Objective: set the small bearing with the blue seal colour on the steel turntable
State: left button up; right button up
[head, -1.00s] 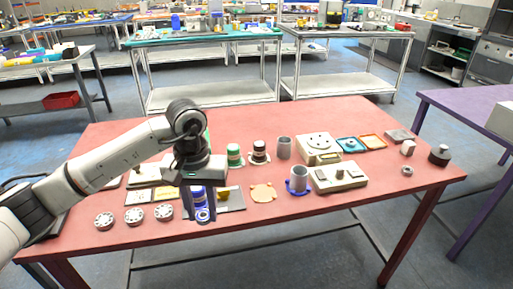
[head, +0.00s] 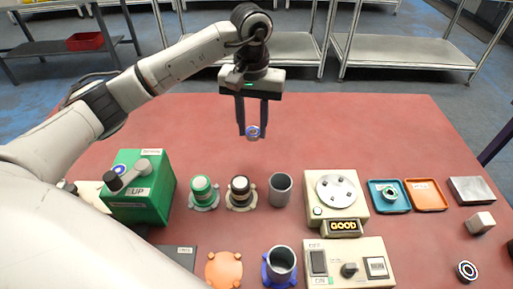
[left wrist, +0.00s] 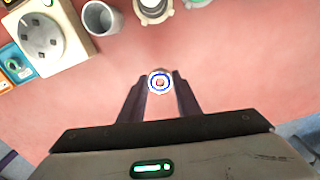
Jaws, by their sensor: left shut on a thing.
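My left gripper (head: 253,122) is shut on a small bearing (head: 253,132) with a blue ring around its bore. It holds the bearing between its fingertips above the far part of the red table. The bearing also shows in the left wrist view (left wrist: 159,82), its face with the blue ring toward the camera. The steel turntable (head: 337,189) is a round disc with several dark spots, on a cream unit to the right and nearer than the gripper. It also shows at the upper left of the left wrist view (left wrist: 42,38), apart from the bearing. My right gripper is not in view.
A display (head: 343,227) reads GOOD before the turntable. A grey cup (head: 280,188) and green-topped (head: 202,192) and dark-topped (head: 240,192) fixtures stand left of it. A teal tray (head: 377,203) and orange tray (head: 425,200) lie right. The table's far part is clear.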

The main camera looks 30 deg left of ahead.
aim_at(251, 134)
pick_arm(q)
jog(key=f, duration=0.4)
jog(key=shift+s+f, duration=0.15)
jog(key=shift+s, duration=0.2)
notch_tip(251, 134, down, 4)
jog(key=shift+r+p, duration=0.2)
jog(key=shift+p, duration=0.2)
jog(key=shift+w+f, duration=0.1)
jog(key=shift+f, duration=0.25)
jog(key=shift+f, duration=0.2)
jog(key=o, duration=1.1)
jog(key=shift+r, duration=0.1)
